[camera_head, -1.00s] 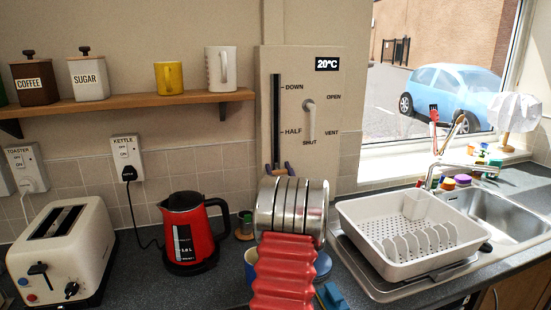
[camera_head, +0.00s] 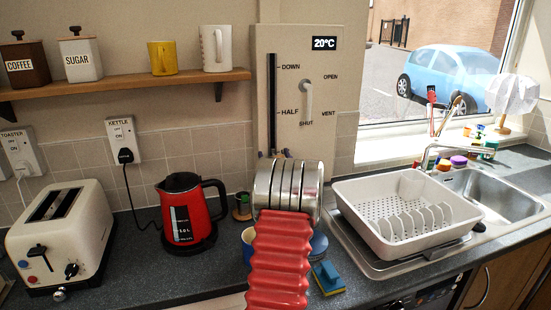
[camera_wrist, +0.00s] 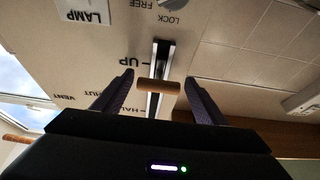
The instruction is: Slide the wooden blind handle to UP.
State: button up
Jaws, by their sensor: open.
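The wooden blind handle (camera_wrist: 158,86) is a short brown bar across the vertical slot, seen in the wrist view. It sits a little to the HALF side of the UP mark (camera_wrist: 130,62), short of the slot's end. My gripper (camera_wrist: 160,78) is open, with one dark finger on each side of the handle; I cannot tell whether either touches it. In the head view the slot (camera_head: 272,85) runs down the beige panel (camera_head: 300,145) past DOWN and HALF. My gripper (camera_head: 275,154) and wrist hide its lower part, the handle and UP there.
A grey dial lever (camera_head: 307,97) is right of the slot. A shelf (camera_head: 120,82) with canisters and mugs is left. A red kettle (camera_head: 186,208), a toaster (camera_head: 62,235) and a dish rack (camera_head: 405,215) stand on the counter. A blue sponge (camera_head: 327,277) lies near my arm.

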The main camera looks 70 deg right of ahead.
jog(key=shift+r, duration=0.1)
notch_tip(320, 180, up, 10)
jog(key=shift+f, duration=0.1)
dwell(0.5)
dwell(0.7)
